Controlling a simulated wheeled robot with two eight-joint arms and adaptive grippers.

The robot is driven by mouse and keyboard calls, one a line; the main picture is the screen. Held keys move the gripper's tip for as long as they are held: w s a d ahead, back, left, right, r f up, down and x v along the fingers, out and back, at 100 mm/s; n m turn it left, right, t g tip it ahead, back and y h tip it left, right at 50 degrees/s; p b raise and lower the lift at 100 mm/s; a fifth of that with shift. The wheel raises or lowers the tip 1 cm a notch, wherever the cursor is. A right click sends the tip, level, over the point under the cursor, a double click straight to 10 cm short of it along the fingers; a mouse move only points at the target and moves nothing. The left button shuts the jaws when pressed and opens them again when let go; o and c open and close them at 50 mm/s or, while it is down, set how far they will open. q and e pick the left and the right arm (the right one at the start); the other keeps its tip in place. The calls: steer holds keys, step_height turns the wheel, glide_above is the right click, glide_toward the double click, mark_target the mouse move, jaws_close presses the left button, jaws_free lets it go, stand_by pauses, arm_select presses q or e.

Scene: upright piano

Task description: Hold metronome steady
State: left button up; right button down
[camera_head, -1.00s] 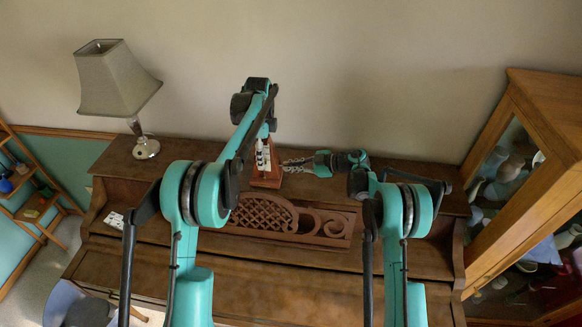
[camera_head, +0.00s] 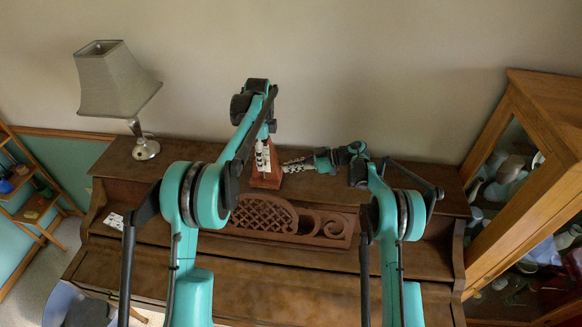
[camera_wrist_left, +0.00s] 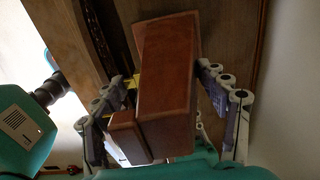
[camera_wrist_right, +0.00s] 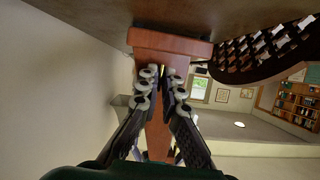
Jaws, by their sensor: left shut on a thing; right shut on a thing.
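The metronome (camera_head: 266,181) is a reddish-brown wooden piece standing on the piano top, partly covered by my left gripper in the head view. My left gripper (camera_head: 262,157) comes down on it from above and is shut on it. In the left wrist view the metronome (camera_wrist_left: 165,75) lies between the two fingers. My right gripper (camera_head: 287,166) reaches in from the right, low on the metronome, and is shut on it. In the right wrist view its fingertips (camera_wrist_right: 163,78) are close together at the narrow body, near the wider base (camera_wrist_right: 170,45).
The piano (camera_head: 400,190) has a carved music stand (camera_head: 290,218) in front of the metronome. A lamp (camera_head: 115,85) stands at its left end. A glass cabinet (camera_head: 530,180) is at the right. The piano top right of my right arm is bare.

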arm_select(q)
steer(key=shift+a, duration=0.1)
arm_select(e)
steer(key=shift+s+f, duration=0.1)
steer(key=c, duration=1.8)
jaws_free()
steer(key=shift+o, duration=0.2)
steer(key=shift+d, duration=0.1)
steer(key=v, duration=1.2)
